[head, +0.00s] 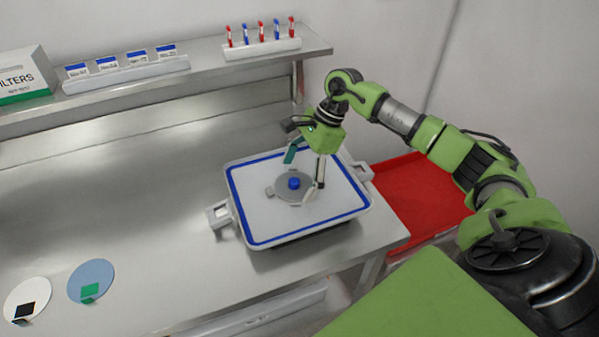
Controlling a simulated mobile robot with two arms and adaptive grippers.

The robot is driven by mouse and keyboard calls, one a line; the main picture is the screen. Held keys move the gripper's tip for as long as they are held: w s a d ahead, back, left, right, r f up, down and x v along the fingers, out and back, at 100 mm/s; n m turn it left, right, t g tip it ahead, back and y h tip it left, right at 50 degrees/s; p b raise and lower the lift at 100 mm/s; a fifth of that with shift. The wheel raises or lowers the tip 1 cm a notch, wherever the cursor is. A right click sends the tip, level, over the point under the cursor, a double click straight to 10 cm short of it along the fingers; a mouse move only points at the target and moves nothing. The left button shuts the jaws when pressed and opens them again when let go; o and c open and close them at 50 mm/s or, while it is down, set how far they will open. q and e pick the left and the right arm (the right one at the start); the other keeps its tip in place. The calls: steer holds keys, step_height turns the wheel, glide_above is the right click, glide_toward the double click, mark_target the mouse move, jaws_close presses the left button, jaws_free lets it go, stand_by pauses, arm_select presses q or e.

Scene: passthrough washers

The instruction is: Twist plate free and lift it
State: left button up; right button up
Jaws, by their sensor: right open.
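The plate is a round grey disc (290,188) with a blue knob (294,183) at its middle. It lies flat on a white tray-like unit (258,218) with a blue border and side handles. My right gripper (305,172) hangs over the plate with its fingers pointing down. Its jaws are open, one finger near the plate's right edge and the other above its back side. I cannot tell whether a finger touches the plate. The gripper covers part of the plate's right edge. My left gripper is not in view.
A white disc (28,293) and a blue disc (96,274), each with a small tab, lie at the bench's front left. A shelf behind holds a filter box (22,78), a label rack (125,77) and colored pens (262,33). A red surface (415,200) is at right.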

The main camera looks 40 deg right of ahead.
mark_target(296, 178)
jaws_close()
steer(key=shift+w+f+n+g+b, duration=0.1)
steer(key=shift+n+g+b, duration=0.6)
steer(key=shift+n+b, duration=0.65)
steer(key=shift+w+n+g+b, duration=0.1)
steer(key=shift+n+g+b, duration=0.4)
steer(key=shift+n, duration=0.75)
steer(key=shift+w+n+g+b, duration=0.1)
steer(key=shift+n+g+b, duration=0.4)
steer(key=shift+n, duration=0.7)
steer(key=shift+w+r, duration=0.1)
steer(key=shift+r, duration=0.6)
steer(key=shift+r+p, duration=1.75)
steer(key=shift+r, duration=1.2)
